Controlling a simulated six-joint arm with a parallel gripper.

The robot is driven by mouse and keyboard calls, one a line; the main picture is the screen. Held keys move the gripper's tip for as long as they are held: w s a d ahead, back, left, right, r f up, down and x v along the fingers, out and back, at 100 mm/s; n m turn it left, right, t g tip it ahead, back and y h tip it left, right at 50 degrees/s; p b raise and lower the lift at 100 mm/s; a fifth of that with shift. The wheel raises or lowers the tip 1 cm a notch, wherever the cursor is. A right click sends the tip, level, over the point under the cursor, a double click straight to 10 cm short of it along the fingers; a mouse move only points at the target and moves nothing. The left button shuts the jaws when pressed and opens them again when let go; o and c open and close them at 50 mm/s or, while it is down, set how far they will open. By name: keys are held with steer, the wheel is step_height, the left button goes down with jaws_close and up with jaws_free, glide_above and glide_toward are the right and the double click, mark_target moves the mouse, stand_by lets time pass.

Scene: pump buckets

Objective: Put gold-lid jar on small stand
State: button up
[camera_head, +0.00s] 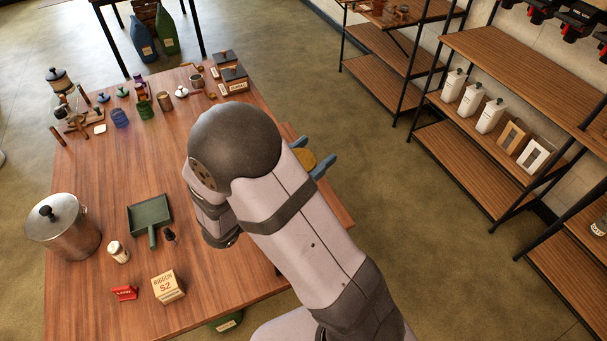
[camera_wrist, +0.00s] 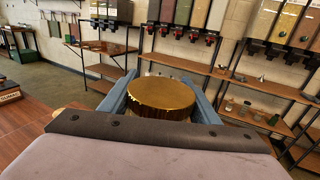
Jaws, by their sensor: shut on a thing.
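The gold-lid jar (camera_wrist: 160,95) is between the two blue-grey fingers of my gripper (camera_wrist: 160,80) in the wrist view. The gripper is shut on it. Its round gold lid faces the wrist camera, and most of its body is hidden below the lid. In the head view my gripper (camera_head: 316,153) is at the table's right edge, with part of the gold lid (camera_head: 304,158) showing beside my arm. I cannot pick out the small stand for certain. A small tan rounded piece (camera_wrist: 57,112) shows at the table's edge in the wrist view, partly hidden by my wrist.
The wooden table (camera_head: 110,180) holds a metal pot (camera_head: 63,228), a green dustpan (camera_head: 150,215), a box (camera_head: 168,287) and several small jars at the back. Shelves (camera_head: 480,135) with white bottles stand right, across open floor. My arm hides the table's right middle.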

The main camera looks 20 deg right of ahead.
steer(key=shift+f, duration=1.85)
steer(key=shift+f+p, duration=0.55)
steer(key=shift+f, duration=1.35)
steer(key=o, duration=1.6)
